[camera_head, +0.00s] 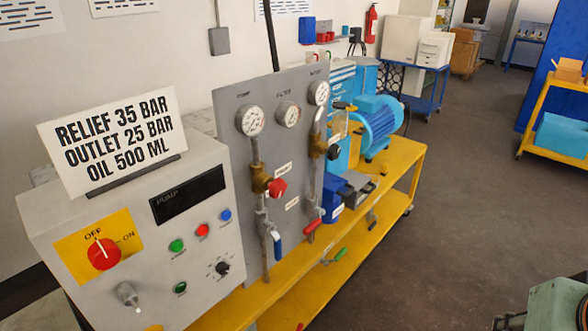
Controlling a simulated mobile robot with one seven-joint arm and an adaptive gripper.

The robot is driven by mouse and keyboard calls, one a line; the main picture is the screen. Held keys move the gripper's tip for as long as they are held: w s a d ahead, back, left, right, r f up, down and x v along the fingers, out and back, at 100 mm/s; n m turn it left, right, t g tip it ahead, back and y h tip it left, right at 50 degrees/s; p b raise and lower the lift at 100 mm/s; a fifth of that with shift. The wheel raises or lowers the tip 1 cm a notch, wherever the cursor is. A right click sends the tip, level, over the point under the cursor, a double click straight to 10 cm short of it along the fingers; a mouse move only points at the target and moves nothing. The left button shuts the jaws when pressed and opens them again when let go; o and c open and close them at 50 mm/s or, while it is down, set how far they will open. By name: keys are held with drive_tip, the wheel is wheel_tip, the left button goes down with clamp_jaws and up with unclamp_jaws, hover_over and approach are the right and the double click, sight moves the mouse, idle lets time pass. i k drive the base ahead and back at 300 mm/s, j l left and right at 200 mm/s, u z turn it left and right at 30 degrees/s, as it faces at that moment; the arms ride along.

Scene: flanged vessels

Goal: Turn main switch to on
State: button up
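The main switch is a red rotary knob (104,255) on a yellow plate (73,257) at the left of the grey control panel (200,275). OFF is printed above the knob and ON to its upper right. The knob's white pointer line points up, slightly left, at OFF. Nothing touches or covers the switch. My gripper is not in view.
A sign (112,141) stands on the panel. Right of the switch are a dark PUMP display (188,194), coloured buttons and a black knob (222,268). A grey gauge board (290,170) stands behind on a yellow bench (400,185). Open floor (450,210) lies right.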

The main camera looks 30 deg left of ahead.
sight(104, 254)
drive_tip(key=u, duration=2.35)
